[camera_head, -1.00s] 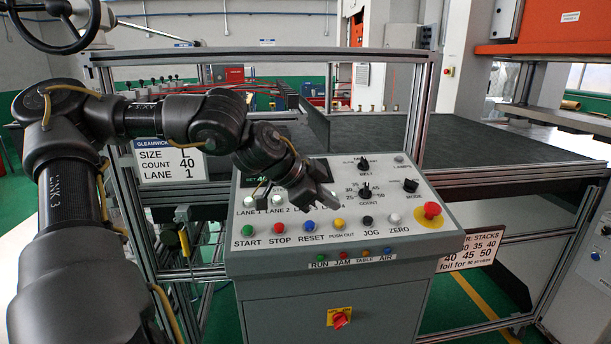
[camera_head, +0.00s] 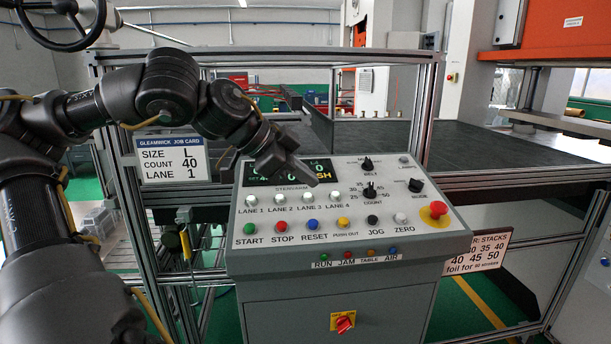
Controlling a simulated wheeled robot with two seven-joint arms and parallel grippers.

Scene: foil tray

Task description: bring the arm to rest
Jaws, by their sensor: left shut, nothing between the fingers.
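My left arm comes in from the left, bent at the elbow. Its left gripper (camera_head: 307,177) is shut and empty, and hangs in front of the upper left of the control panel (camera_head: 440,240), over the edge of the dark display (camera_head: 270,172). The gripper covers part of the display. The row of lane buttons, LANE 1 to LANE 4, shows below it, and the START button (camera_head: 250,228) is farther down. I cannot tell the exact gap between fingertips and panel. My right gripper is not in view.
A job card (camera_head: 170,158) reads size L, count 40, lane 1. Aluminium frame posts (camera_head: 422,100) stand around the panel. A red emergency stop (camera_head: 438,209) sits at the panel's right. Dark tables (camera_head: 480,150) lie behind. A handwheel (camera_head: 60,30) is at the top left.

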